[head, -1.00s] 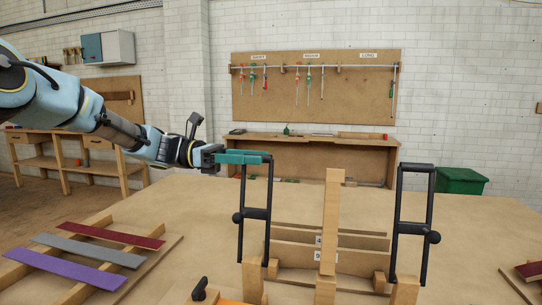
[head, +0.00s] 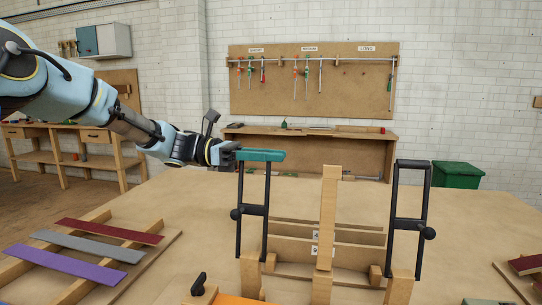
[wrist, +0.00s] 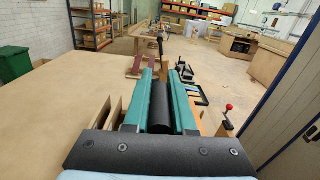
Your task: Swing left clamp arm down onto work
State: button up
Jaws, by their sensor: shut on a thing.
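The left clamp arm (head: 254,210) is a black two-bar frame standing upright on a wooden block at the front of the bench. Its top crossbar (wrist: 160,105) lies as a black cylinder between my two teal fingers in the wrist view. My gripper (head: 262,156) is shut on that bar, and its fingers hide the bar in the head view. The right clamp arm (head: 408,215) is a matching black frame, also upright, on its own block. A tall wooden post (head: 328,215) stands between them. The work beneath the left arm is not clearly visible.
Purple, grey and dark red strips (head: 88,255) lie on a wooden rack at left. Low numbered boards (head: 350,236) stand behind the post. A black knob (head: 198,284) is at the front.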

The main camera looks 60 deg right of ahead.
grip_shut()
dwell(0.9)
